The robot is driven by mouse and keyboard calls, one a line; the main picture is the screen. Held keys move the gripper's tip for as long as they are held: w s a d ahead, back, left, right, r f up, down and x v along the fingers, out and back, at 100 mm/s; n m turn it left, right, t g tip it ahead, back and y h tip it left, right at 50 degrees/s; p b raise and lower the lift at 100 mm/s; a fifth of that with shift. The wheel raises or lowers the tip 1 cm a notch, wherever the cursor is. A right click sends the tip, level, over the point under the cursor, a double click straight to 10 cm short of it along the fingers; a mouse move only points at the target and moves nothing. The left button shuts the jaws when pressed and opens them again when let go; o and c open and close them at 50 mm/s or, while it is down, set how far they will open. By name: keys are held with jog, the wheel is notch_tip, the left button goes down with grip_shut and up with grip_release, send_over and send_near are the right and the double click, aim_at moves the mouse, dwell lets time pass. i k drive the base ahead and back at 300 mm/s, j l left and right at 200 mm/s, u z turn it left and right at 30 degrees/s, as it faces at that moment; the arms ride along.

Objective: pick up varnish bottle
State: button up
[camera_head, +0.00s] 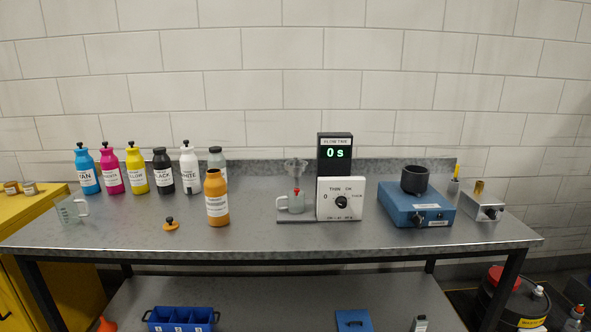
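No label that I can read says varnish, so I cannot tell for sure which bottle it is. A grey bottle (216,158) stands at the right end of the back row on the grey bench, partly hidden behind an orange bottle (217,204). The orange bottle stands upright in front, with an open neck and a white label too small to read. An orange cap with a black knob (170,225) lies on the bench to its left. My gripper is not in view.
Cyan (87,173), magenta (111,171), yellow (136,171), black (163,173) and white (189,171) bottles stand in the row. A clear beaker (70,210) is at left. A timer device (341,199) and blue machine (415,206) stand right. The bench front (290,242) is clear.

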aim_at(215, 187)
jog(key=i+j+z, duration=0.2)
jog(key=i+j, duration=0.3)
jog(key=i+j+z, duration=0.15)
jog(key=i+j, duration=0.35)
jog(key=j, duration=0.2)
